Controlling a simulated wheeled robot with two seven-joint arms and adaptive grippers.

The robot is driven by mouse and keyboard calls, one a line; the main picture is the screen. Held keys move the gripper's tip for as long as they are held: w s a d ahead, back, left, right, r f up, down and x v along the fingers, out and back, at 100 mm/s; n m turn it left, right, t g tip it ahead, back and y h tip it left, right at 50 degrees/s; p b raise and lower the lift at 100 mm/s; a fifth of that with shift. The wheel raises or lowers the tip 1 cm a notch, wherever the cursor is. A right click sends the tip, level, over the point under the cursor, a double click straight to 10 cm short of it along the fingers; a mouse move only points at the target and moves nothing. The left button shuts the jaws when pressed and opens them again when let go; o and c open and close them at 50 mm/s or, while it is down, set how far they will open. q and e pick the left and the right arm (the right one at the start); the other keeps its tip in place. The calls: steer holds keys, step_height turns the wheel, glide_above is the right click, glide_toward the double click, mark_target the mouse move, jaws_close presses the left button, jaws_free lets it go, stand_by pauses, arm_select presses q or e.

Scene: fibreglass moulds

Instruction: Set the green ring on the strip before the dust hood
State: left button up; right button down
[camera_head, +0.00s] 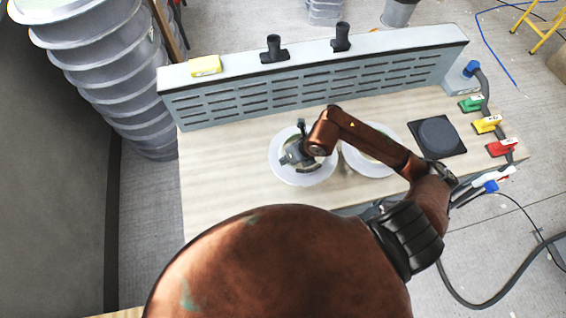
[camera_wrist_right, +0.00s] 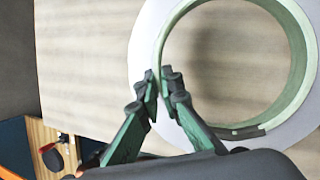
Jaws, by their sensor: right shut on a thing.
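The green ring (camera_wrist_right: 300,60) fills the right of the wrist view, its upright wall inside a wide white rim (camera_wrist_right: 142,45). My right gripper (camera_wrist_right: 160,82) is shut on the near left part of the ring wall, one finger on each side. In the head view the right gripper (camera_head: 291,155) is over the left white disc shape (camera_head: 290,176), with the wrist hiding much of the ring. The dust hood (camera_head: 320,88) is the long slotted grey box behind, apart from the ring. Whether the ring touches the table is unclear. My left gripper is out of view.
A second white ring shape (camera_head: 352,164) lies right beside it, partly behind my arm. A dark round pad (camera_head: 438,136) and green, yellow and red handled tools (camera_head: 487,124) are at the right. The table's left part (camera_head: 215,170) is bare.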

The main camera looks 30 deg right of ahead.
steer(key=shift+w+a+f, duration=0.35)
steer(key=shift+w+f, duration=0.2)
steer(key=shift+f, duration=0.15)
step_height(320, 180, down, 3)
steer(key=shift+f+p, duration=0.1)
steer(key=shift+p, duration=0.45)
steer(key=shift+w, duration=0.1)
steer(key=shift+f, duration=0.2)
steer(key=c, duration=2.1)
jaws_free()
steer(key=shift+r, duration=0.2)
steer(key=b+v, duration=0.1)
steer(key=v, duration=1.1)
